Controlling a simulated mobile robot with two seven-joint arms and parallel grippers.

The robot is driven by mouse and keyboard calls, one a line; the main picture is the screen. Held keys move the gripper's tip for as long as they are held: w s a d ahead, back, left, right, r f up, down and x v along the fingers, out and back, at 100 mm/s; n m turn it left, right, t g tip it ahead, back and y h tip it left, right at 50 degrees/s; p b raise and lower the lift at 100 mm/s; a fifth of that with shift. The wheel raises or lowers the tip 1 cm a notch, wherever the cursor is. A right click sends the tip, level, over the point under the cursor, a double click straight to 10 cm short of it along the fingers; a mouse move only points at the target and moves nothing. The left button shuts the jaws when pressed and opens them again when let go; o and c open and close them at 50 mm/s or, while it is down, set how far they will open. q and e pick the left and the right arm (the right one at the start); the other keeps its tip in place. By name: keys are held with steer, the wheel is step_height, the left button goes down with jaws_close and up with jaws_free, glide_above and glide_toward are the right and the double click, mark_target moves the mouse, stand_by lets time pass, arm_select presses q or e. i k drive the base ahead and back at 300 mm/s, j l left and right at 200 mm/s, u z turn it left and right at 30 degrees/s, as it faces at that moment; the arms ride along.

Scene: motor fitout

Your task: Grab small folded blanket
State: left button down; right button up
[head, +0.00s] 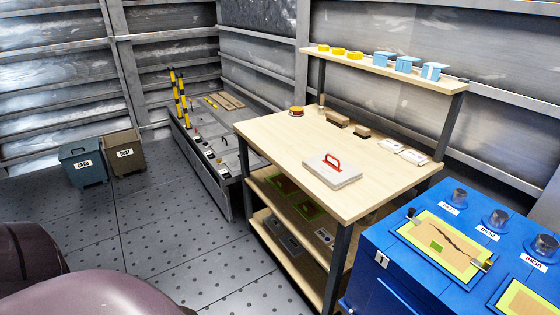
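I cannot make out a small folded blanket for certain. Two small flat whitish items lie at the right edge of the wooden workbench (280,150): one (392,145) farther back and one (413,157) closer. They are too small to tell whether either is folded cloth. A flat white block with a red handle (332,170) lies near the middle of the bench top. Neither of my grippers is in view.
A blue cabinet (400,275) with a green-edged board (440,245) stands front right. A raised shelf (385,68) holds yellow rounds and light-blue boxes. Two bins, grey-blue (84,170) and brown (124,160), stand back left. Floor left of the bench (170,230) is clear.

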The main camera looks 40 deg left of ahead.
mark_target(334, 172)
steer(key=u, duration=0.95)
steer(key=z, duration=0.2)
steer(key=i+j+z, duration=0.15)
steer(key=j+z, duration=0.25)
steer(key=i+j+z, duration=0.15)
steer(key=z, duration=0.2)
steer(key=i+j+z, duration=0.15)
steer(key=j, duration=0.3)
steer(key=j+z, duration=0.15)
steer(key=j, duration=0.25)
steer(key=i+j+z, duration=0.15)
steer(key=j, duration=0.7)
steer(key=j+z, duration=0.15)
steer(key=j, duration=2.45)
steer(key=i, duration=0.05)
